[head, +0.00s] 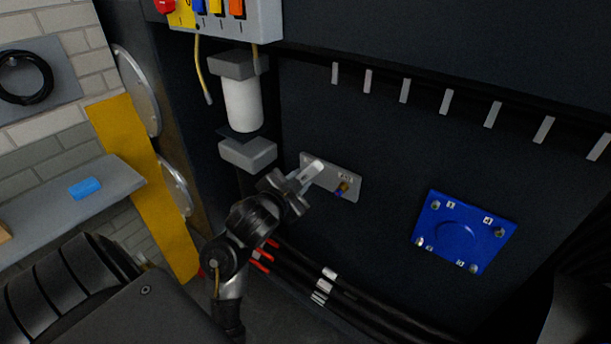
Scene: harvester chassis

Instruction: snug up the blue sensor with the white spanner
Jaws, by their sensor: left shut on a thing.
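My left gripper (297,187) is at the middle of the head view, in front of the dark chassis wall. It is shut on the white spanner (313,171), a pale bar that points up and to the right over a small grey plate (348,181). The blue sensor (340,194) is a small fitting with a brass part at the lower right of that plate. The spanner's head lies left of the sensor and looks apart from it. Part of the spanner is hidden by the gripper. My right gripper is not in view.
A blue square plate (462,232) with corner bolts is on the wall at the right. A white cylinder (242,104) hangs between grey blocks at the left. Black hoses with red clamps (261,261) run below. A switch box (262,18) is above. A shelf (50,212) stands far left.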

